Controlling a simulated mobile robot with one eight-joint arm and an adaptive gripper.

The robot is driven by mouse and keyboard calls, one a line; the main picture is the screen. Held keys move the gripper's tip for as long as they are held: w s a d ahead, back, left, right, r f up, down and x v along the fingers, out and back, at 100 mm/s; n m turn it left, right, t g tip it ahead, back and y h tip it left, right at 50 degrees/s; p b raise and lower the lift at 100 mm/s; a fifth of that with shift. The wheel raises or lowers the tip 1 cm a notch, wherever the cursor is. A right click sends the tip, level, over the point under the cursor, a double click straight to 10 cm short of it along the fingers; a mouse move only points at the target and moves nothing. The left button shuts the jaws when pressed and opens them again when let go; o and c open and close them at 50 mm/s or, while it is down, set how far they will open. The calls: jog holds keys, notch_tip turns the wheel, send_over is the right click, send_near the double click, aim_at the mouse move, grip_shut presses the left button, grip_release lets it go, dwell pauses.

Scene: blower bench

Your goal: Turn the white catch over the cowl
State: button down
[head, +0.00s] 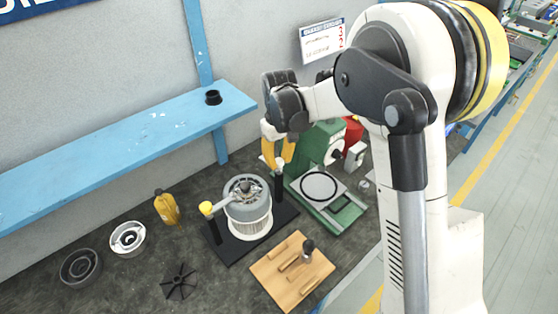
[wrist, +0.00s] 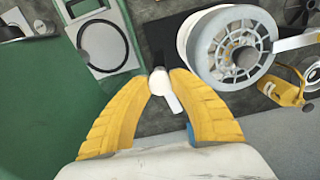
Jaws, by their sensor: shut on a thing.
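The cowl (head: 247,205) is a round grey and white housing with a ribbed top, standing on a black base plate (head: 232,252). It also shows at the upper right in the wrist view (wrist: 236,48). The white catch (head: 280,162) sits on top of a black post to the right of the cowl. In the wrist view the catch (wrist: 160,84) has a round head and a short tab pointing down and right, beside the cowl, not over it. My gripper (wrist: 158,76) has yellow fingers shut on the catch's head. A yellow catch (head: 206,208) tops the left post.
A green scale-like machine (head: 340,209) stands close to the right post. A wooden board (head: 291,270) lies in front. A yellow bottle (head: 166,207), white ring part (head: 127,239), dark ring (head: 80,267) and black fan (head: 179,281) lie left. A blue shelf (head: 120,130) runs behind.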

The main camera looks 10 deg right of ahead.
aim_at(279, 160)
jog(key=n, duration=0.4)
jog(key=shift+n+b, duration=0.3)
jog(key=n, duration=0.3)
jog(key=shift+n, duration=0.3)
jog(key=n, duration=0.4)
jog(key=shift+b, duration=0.35)
jog(key=shift+n, duration=1.8)
jog(key=c, duration=1.1)
grip_release()
notch_tip(279, 160, up, 12)
